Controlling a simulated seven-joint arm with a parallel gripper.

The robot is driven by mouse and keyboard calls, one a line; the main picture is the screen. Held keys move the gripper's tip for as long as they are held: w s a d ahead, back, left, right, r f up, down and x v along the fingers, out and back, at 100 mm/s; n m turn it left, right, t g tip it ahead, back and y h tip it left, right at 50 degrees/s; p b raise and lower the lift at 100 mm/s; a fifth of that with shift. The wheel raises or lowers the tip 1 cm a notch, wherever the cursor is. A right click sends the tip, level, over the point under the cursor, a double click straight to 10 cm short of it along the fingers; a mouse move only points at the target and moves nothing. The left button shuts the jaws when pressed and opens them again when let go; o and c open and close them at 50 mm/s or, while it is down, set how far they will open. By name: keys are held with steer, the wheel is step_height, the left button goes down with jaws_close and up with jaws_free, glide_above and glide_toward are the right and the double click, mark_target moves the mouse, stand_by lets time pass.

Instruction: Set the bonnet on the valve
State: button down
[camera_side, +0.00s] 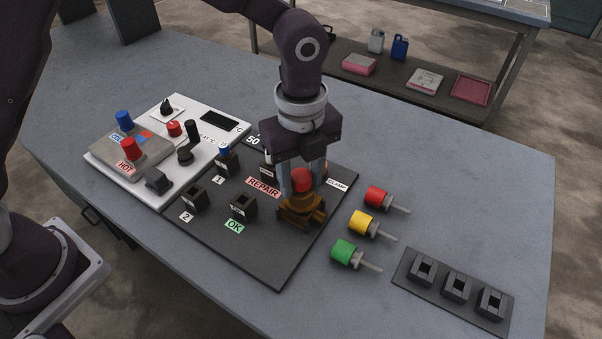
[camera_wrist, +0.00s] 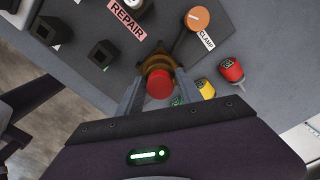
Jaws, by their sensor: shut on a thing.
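My gripper (camera_side: 301,188) points straight down over the right part of the dark board, its two fingers on either side of a red-topped piece, the bonnet (camera_side: 301,178). In the wrist view the bonnet's round red top (camera_wrist: 159,85) sits between the fingers of my gripper (camera_wrist: 158,78). Directly below it is the brass-coloured valve (camera_side: 298,213), which also shows past the red top in the wrist view (camera_wrist: 155,61). The bonnet appears upright and lined up over the valve. The fingers hide the joint, so I cannot tell whether it is fully seated.
The dark board (camera_side: 272,268) carries several black square sockets, including one by OK (camera_side: 242,207). An orange clamp knob (camera_wrist: 198,18) is close by. Red (camera_side: 376,196), yellow (camera_side: 363,223) and green (camera_side: 344,252) gauges lie to the right, near a rack (camera_side: 410,281). A white panel (camera_side: 190,110) stands left.

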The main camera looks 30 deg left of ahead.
mark_target(301, 175)
steer(key=c, duration=0.7)
jaws_free()
steer(key=shift+r, duration=2.5)
step_height(301, 175, up, 7)
